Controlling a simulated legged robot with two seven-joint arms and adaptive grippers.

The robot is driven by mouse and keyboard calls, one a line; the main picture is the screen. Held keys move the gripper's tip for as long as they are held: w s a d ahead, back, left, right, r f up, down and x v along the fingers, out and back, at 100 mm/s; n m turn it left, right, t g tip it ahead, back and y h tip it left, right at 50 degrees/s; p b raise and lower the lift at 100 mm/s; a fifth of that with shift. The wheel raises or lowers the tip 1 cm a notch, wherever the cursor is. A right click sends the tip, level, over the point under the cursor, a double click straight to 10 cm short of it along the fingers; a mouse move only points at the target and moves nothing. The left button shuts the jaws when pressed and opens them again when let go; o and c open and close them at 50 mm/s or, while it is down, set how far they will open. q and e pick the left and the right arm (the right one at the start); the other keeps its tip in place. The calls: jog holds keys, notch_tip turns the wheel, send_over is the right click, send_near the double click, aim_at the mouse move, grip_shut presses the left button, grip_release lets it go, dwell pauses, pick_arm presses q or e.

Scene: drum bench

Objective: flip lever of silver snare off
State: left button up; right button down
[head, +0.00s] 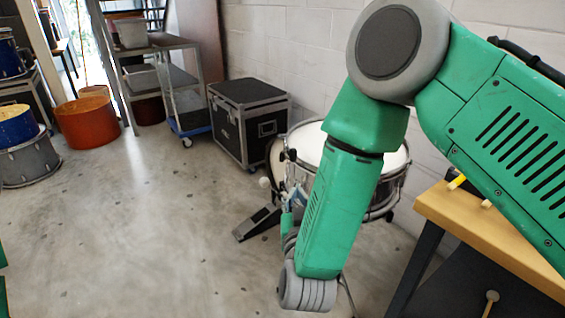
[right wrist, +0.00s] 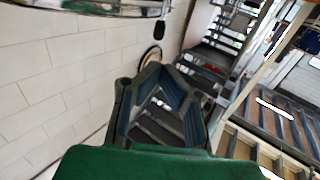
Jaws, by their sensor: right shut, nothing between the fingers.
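The silver snare (head: 307,143), with a white head and chrome rim, stands in the middle of the head view, partly hidden behind my right arm. My right gripper (head: 291,193) points upward at its near left side, and its fingers are shut and empty. In the right wrist view the shut fingers (right wrist: 158,70) show below a curved chrome edge of the snare (right wrist: 90,8) at the top left. A small dark part (right wrist: 159,33) hangs near that edge; I cannot tell if it is the lever. Contact is not visible. My left gripper is out of view.
A black flight case (head: 240,120) stands behind the snare against the wall. A black pedal (head: 257,222) lies on the floor to the left. A wooden bench (head: 480,235) is at the right. Orange and blue drums stand far left. The floor at left centre is clear.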

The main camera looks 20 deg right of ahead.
aim_at(293, 158)
jog(key=b+x, duration=0.3)
jog(key=x, duration=1.1)
